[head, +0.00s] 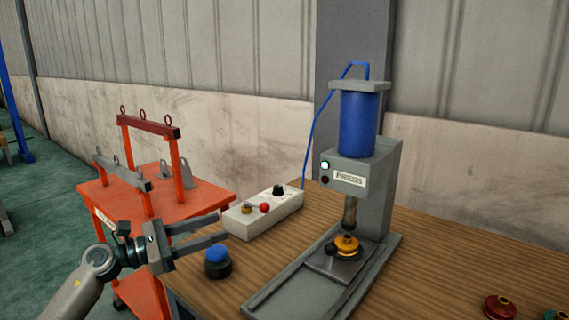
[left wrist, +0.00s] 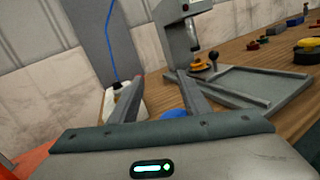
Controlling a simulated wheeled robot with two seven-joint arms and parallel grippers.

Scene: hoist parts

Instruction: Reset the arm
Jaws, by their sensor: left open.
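My left gripper (head: 208,232) comes in from the left at the front left corner of the wooden table. It is open and nothing is between its fingers. In the left wrist view its two fingers (left wrist: 160,100) reach forward, apart and empty. A black button with a blue top (head: 217,262) stands on the table just below the fingers in the head view. The press (head: 365,165), grey with a blue cylinder, stands to the right. A yellow part (head: 346,245) sits on its plate under the ram. My right gripper is in neither view.
A white control box (head: 264,212) with knobs lies behind the gripper. An orange cart (head: 205,197) with lifting bars stands left of the table. A red part (head: 499,307) lies at the front right.

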